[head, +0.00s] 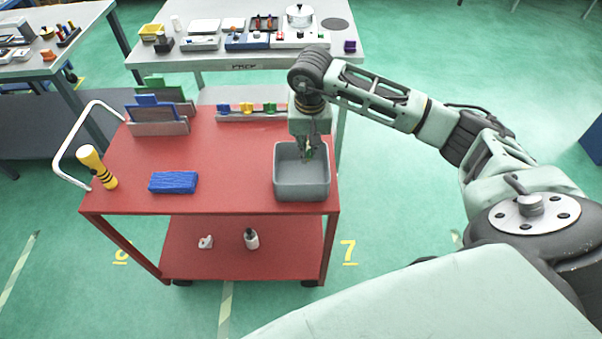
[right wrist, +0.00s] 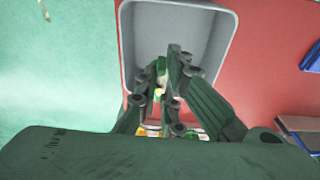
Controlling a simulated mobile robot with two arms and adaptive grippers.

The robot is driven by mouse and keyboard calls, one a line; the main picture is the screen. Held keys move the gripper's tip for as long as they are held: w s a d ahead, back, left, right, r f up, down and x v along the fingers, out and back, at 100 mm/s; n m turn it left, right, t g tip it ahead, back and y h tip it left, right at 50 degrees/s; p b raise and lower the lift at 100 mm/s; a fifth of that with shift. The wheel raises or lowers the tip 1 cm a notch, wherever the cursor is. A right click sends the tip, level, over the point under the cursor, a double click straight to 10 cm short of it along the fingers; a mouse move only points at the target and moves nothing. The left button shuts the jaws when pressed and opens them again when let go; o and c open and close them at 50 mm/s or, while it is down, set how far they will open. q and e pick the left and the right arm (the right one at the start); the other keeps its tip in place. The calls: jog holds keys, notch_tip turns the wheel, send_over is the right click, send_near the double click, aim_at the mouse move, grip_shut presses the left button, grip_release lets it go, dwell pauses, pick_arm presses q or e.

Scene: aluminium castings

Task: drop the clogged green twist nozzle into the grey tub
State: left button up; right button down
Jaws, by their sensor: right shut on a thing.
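The grey tub (head: 302,189) stands at the right end of the red cart's top. Its inside shows in the right wrist view (right wrist: 215,18), with no other thing seen in it. My right gripper (head: 308,155) points down over the tub's back part. It is shut on the green twist nozzle (head: 308,149), which is small and partly hidden by the fingers. In the right wrist view the nozzle (right wrist: 161,70) shows between the fingertips, with a yellowish end, over the tub's opening. My left gripper is not in view.
The red cart (head: 235,190) also carries a blue block (head: 173,182), a yellow-handled tool (head: 97,167), a rack of upright plates (head: 160,115) and a strip with coloured pieces (head: 250,109). A white bottle (head: 251,239) stands on the lower shelf. A grey table (head: 240,62) stands behind.

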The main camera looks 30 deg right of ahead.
jog(key=shift+f+b, duration=0.55)
jog(key=shift+f, duration=1.1)
jog(key=c, duration=1.8)
grip_release()
jog(key=shift+r, duration=0.1)
jog(key=r, duration=0.4)
jog(key=s+r, duration=0.1)
jog(key=r, duration=0.2)
jog(key=a+r, duration=0.1)
jog(key=r, duration=0.3)
jog(key=shift+s+r, duration=0.25)
jog(key=shift+r, duration=0.1)
